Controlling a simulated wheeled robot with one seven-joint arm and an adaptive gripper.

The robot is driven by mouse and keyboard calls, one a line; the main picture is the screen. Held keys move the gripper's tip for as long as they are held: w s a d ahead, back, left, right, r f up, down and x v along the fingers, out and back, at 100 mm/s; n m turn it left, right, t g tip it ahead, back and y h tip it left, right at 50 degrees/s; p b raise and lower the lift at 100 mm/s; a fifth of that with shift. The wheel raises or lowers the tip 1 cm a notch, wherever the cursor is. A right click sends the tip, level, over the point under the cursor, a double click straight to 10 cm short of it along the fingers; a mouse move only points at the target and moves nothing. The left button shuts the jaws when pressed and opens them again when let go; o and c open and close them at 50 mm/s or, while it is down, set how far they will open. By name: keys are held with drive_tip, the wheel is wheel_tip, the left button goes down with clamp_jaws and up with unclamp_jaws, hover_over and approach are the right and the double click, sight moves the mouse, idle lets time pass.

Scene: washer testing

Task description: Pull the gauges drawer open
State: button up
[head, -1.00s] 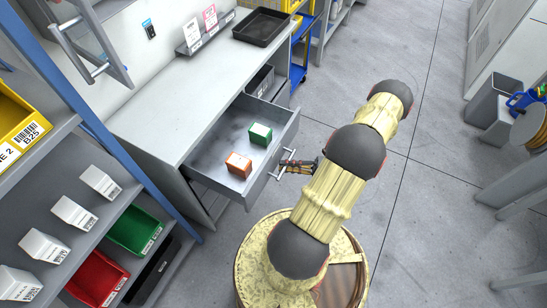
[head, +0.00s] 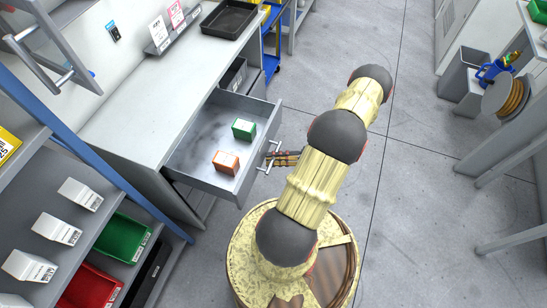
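A grey drawer (head: 205,181) stands pulled out of the workbench cabinet, its inside showing. A green box (head: 243,129) and an orange box (head: 226,162) lie in it. No label naming it as the gauges drawer can be read. Its bar handle (head: 265,167) is on the front face, towards the right. My gripper (head: 274,157) is at the middle of that handle, its fingers close together and apparently shut on the bar. The fingertips are small and partly hidden by the handle.
The drawer sits under a grey worktop (head: 150,110) with a black tray (head: 228,20) at its far end. A shelf rack with white boxes (head: 80,194) and a green bin (head: 122,238) stands at the left. Open floor (head: 420,190) lies right of my arm.

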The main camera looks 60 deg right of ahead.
drive_tip(key=shift+o, duration=0.2)
drive_tip(key=v, duration=1.2)
idle(0.4)
